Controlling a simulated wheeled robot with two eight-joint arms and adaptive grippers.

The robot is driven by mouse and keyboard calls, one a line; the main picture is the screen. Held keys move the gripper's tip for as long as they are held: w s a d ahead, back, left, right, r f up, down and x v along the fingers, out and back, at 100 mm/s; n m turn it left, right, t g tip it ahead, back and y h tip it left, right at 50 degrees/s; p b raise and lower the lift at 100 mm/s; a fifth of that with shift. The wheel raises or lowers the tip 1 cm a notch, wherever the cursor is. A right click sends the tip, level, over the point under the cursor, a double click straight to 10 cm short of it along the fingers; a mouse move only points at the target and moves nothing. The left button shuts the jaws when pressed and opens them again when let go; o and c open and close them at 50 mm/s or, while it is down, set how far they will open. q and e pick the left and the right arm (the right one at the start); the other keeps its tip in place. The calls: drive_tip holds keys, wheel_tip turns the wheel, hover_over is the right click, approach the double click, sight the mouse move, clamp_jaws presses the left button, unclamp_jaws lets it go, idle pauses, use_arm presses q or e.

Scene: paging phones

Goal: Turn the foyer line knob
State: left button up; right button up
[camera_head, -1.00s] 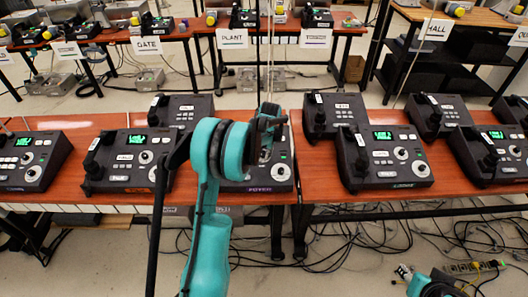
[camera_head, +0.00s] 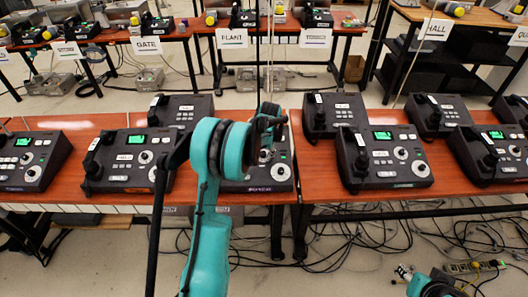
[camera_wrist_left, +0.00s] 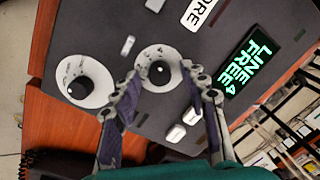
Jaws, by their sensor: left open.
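The foyer phone (camera_head: 255,187), a dark desk unit with a purple label on its front edge, sits on the orange table behind my left arm, which hides much of it. In the left wrist view its sloped panel (camera_wrist_left: 215,65) shows a green screen (camera_wrist_left: 252,68) reading "LINE 4 FREE". A second, larger white dial (camera_wrist_left: 84,86) is to the left.
Similar phones stand left (camera_head: 128,165) and right (camera_head: 385,160) of the foyer phone on the orange tables. Another phone (camera_head: 180,110) sits behind. More tables with signs stand at the back. Cables (camera_head: 340,240) lie on the floor.

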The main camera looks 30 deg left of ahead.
use_arm(q)
drive_tip(key=v, duration=1.2)
